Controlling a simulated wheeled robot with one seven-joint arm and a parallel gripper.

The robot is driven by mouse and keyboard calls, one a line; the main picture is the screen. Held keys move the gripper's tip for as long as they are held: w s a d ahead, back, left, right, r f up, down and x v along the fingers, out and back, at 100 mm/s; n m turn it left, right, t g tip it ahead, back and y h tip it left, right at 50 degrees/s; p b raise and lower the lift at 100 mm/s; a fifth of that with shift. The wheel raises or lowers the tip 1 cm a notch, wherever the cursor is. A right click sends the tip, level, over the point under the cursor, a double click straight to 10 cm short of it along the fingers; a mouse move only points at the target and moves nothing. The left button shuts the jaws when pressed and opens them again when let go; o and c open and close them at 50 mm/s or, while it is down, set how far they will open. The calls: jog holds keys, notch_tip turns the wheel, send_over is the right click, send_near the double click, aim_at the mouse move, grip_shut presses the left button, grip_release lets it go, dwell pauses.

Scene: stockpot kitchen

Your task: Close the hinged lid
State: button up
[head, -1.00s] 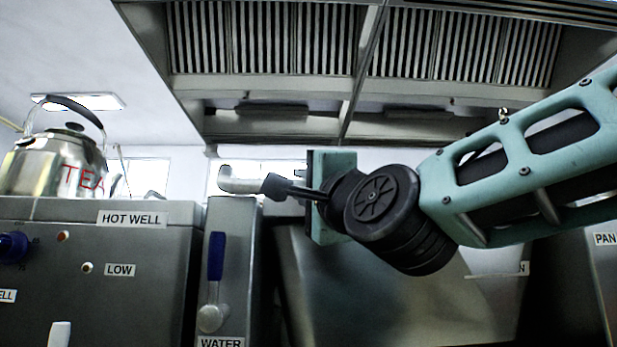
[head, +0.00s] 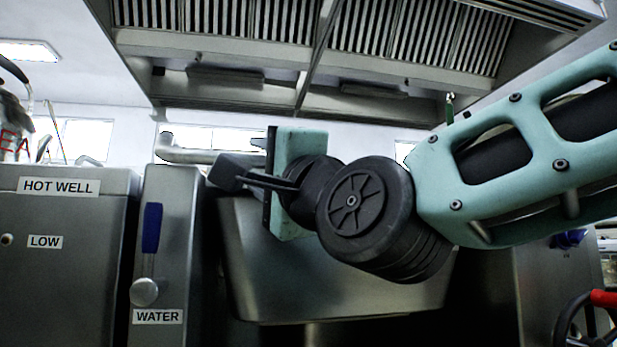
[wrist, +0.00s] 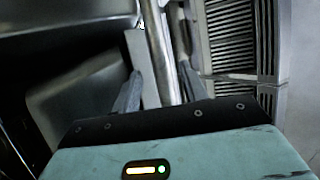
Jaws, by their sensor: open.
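A large stainless steel panel with slanted sides (head: 350,285) stands behind my gripper in the head view. It may be the hinged lid, but its hinge is hidden and I cannot tell its angle. A steel surface also shows at left in the wrist view (wrist: 85,90). My gripper (head: 240,172) is open near the panel's upper left corner, with its fingers pointing left. In the wrist view a round metal bar (wrist: 160,50) shows between the two fingers (wrist: 158,90). I cannot tell whether the bar is a lid handle or touches the fingers.
The WATER column (head: 165,250) with a blue-handled lever (head: 151,228) stands left of the panel. The HOT WELL cabinet (head: 60,260) is farther left. A pipe (head: 190,153) runs behind the gripper. The extractor hood (head: 330,75) hangs overhead. A red-and-black object (head: 600,300) is at lower right.

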jog(key=p+v, duration=0.3)
jog(key=v, duration=0.9)
jog(key=shift+f, duration=0.15)
